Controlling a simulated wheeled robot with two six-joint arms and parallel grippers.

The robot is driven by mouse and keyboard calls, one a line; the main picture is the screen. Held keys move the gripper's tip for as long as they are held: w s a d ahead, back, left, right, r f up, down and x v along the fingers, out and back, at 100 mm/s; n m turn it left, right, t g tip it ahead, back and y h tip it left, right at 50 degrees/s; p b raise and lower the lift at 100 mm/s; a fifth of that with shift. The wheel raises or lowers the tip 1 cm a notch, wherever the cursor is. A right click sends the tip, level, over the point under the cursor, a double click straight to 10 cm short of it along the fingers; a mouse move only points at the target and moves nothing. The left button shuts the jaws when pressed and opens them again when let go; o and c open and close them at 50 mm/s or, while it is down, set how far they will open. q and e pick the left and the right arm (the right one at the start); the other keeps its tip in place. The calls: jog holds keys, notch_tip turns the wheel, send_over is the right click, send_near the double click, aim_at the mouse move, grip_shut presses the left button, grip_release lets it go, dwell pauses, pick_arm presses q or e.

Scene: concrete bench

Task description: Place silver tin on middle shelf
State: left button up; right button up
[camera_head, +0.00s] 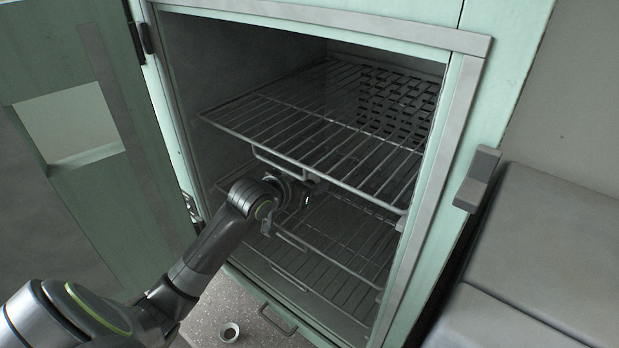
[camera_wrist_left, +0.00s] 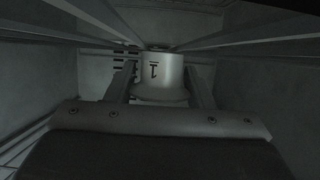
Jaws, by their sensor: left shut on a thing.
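In the head view my left gripper (camera_head: 304,190) is inside the cabinet, below the upper wire shelf (camera_head: 300,112) and above a lower wire shelf (camera_head: 345,243), which looks like the middle one. The tin cannot be made out clearly there, and whether it touches the shelf cannot be told. My right gripper is out of view.
The green cabinet (camera_head: 478,75) stands open, its door (camera_head: 85,200) swung to the left. Upper shelf bars pass close above my gripper. A small round cup (camera_head: 229,333) is at the bottom. Grey blocks (camera_head: 550,250) stand right of the cabinet. The upper shelf is bare.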

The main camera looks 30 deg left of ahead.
pick_arm(q)
jog(key=shift+s, duration=0.15)
jog(key=shift+f, duration=0.15)
jog(key=o, duration=1)
jog(key=shift+c, duration=0.2)
jog(key=shift+r, duration=0.2)
jog(key=b+v, duration=0.1)
jog(key=v, duration=0.9)
jog(key=shift+s+a+b, duration=0.15)
jog(key=shift+s+b, duration=0.05)
jog(key=shift+b, duration=0.1)
jog(key=shift+v, duration=0.75)
